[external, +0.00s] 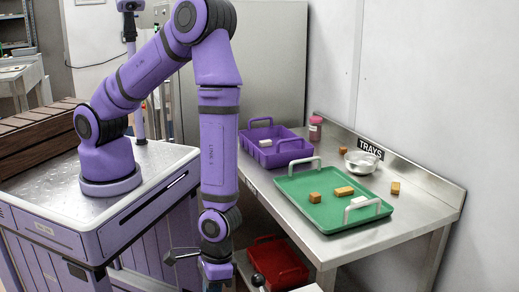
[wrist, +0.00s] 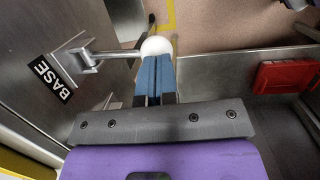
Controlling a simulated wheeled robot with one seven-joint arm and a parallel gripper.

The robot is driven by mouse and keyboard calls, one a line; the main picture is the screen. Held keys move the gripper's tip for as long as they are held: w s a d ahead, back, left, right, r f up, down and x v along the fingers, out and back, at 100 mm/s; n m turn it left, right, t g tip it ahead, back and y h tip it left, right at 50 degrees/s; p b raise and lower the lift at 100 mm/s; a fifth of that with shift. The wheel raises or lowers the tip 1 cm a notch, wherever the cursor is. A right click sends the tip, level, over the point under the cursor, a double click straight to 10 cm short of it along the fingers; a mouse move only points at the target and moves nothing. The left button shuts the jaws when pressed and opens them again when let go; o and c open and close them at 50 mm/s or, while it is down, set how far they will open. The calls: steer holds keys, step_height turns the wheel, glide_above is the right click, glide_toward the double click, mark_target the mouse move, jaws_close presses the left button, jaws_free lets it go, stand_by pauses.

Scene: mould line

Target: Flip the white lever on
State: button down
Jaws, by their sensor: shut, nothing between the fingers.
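The white lever shows in the wrist view as a metal rod with a round white knob (wrist: 156,45). Its rod runs left from the knob to a metal bracket (wrist: 84,60) on a steel panel, beside a label reading BASE (wrist: 52,79). My gripper (wrist: 156,60) is shut and empty, its blue fingers side by side. The fingertips overlap the near edge of the knob in this view; I cannot tell whether they touch it. In the external view my gripper (external: 216,271) is low at the bottom edge, with its fingertips not clearly visible.

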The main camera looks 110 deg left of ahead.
steer(key=shift+s+a+f, duration=0.1)
steer(key=shift+a+f, duration=0.05)
steer(key=shift+f, duration=0.15)
steer(key=shift+a+f+t+h, duration=0.15)
steer(key=shift+f+t+h, duration=0.05)
steer(key=shift+t+h, duration=0.1)
steer(key=shift+s+f+m+t+h, duration=0.15)
steer(key=shift+f+t+h, duration=0.4)
steer(key=shift+s+f+m+t+h, duration=0.15)
steer(key=shift+f+t+h, duration=0.35)
steer(key=shift+t+h, duration=0.05)
steer(key=shift+a+r, duration=0.1)
steer(key=shift+r, duration=0.7)
steer(key=s+a+r, duration=0.5)
steer(key=a+r, duration=0.4)
steer(key=shift+s+a, duration=0.15)
steer(key=shift+s, duration=0.05)
